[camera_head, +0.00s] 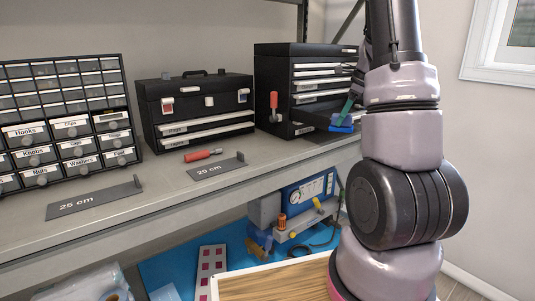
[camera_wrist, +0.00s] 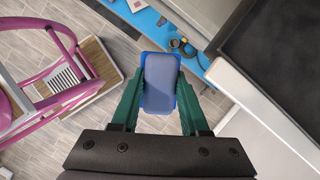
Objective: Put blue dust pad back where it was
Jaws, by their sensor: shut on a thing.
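My gripper (camera_head: 348,109) has green fingers and is shut on the blue dust pad (camera_head: 342,125), beside the front of the right black tool chest (camera_head: 290,58). In the wrist view the pad (camera_wrist: 160,83) sits between the two fingers of my gripper (camera_wrist: 159,100), over open floor and clear of any surface. A drawer of the right chest appears pulled out beside the pad. In the wrist view a black flat panel or tray (camera_wrist: 280,55) lies to the right; I cannot tell if it is that drawer.
The grey shelf (camera_head: 110,225) holds a parts cabinet (camera_head: 60,75), a smaller black toolbox (camera_head: 195,105), a red screwdriver (camera_head: 203,155) and two size plates. Below are a blue mat (camera_head: 165,270) and equipment. A pink-framed object (camera_wrist: 55,75) stands left in the wrist view.

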